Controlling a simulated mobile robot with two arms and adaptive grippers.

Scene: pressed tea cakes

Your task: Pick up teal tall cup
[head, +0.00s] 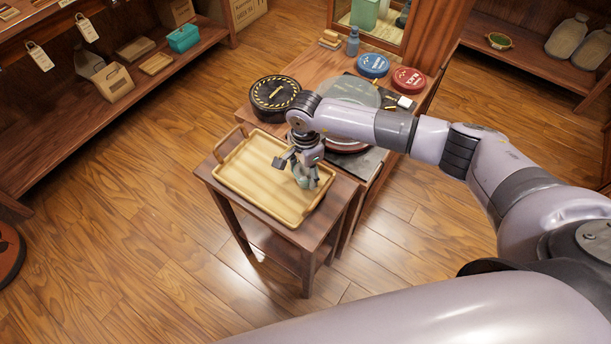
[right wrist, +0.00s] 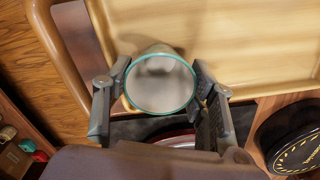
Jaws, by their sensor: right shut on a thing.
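The teal tall cup (head: 301,181) is between the fingers of my right gripper (head: 305,174), over the right part of a light wooden tray (head: 245,172) in the head view. The right wrist view looks into the cup (right wrist: 160,84), showing its round teal rim and pale inside. One finger is on each side of the cup, and my right gripper is shut on it. The cup's lower part is hidden, and I cannot tell whether its base touches the tray. My left gripper is not in view.
The tray is on a small wooden table (head: 329,208). Behind it are a round black tin with yellow marks (head: 274,94), a blue tin (head: 373,65) and a red tin (head: 408,81). Shelves (head: 150,80) stand at the left. The tray's left part is bare.

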